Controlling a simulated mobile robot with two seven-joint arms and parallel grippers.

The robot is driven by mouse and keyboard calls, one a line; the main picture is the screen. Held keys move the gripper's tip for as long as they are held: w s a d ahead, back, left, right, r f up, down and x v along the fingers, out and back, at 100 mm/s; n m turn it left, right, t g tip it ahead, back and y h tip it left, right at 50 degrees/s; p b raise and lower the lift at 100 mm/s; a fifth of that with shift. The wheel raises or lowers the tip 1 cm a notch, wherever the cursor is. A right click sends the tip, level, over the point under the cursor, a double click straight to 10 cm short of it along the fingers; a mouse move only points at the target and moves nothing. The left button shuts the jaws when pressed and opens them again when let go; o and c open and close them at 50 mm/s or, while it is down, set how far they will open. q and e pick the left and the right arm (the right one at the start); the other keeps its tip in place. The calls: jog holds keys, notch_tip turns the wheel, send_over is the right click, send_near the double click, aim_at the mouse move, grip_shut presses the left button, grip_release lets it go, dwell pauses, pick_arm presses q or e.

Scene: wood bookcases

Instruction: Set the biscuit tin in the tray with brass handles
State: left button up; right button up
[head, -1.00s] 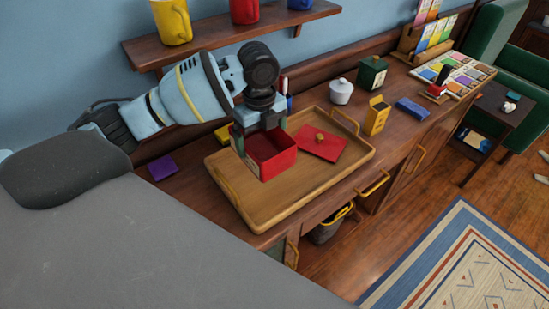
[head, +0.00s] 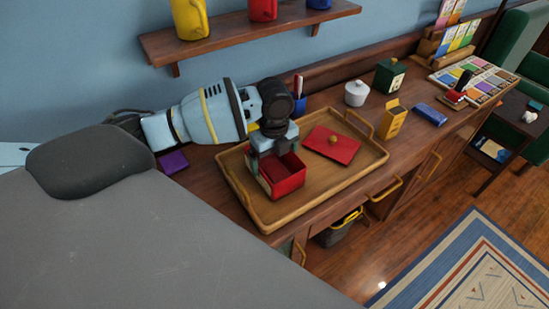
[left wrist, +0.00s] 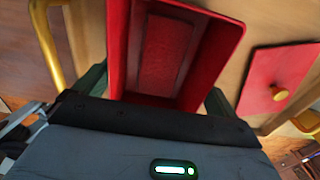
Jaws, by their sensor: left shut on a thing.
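The biscuit tin (head: 287,184) is an open red box, its inside also showing in the left wrist view (left wrist: 170,55). It is upright within the left half of the wooden tray (head: 335,182). I cannot tell whether its base touches the tray floor. My left gripper (head: 272,168) is shut on the tin, its fingers at opposite sides in the left wrist view. A red lid with a brass knob (head: 320,148) lies in the tray to the right of the tin. My right gripper is not in view.
A white lidded pot (head: 356,94), yellow box (head: 392,120), blue packet (head: 428,114) and green canister (head: 389,76) stand right of the tray. A purple item (head: 173,162) lies at its left. A shelf (head: 240,34) with mugs hangs above.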

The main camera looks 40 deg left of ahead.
pick_arm(q)
jog(key=shift+f, duration=0.1)
jog(key=o, duration=0.8)
jog(key=shift+o, duration=0.2)
notch_tip(320, 180, up, 12)
jog(key=shift+p, duration=0.45)
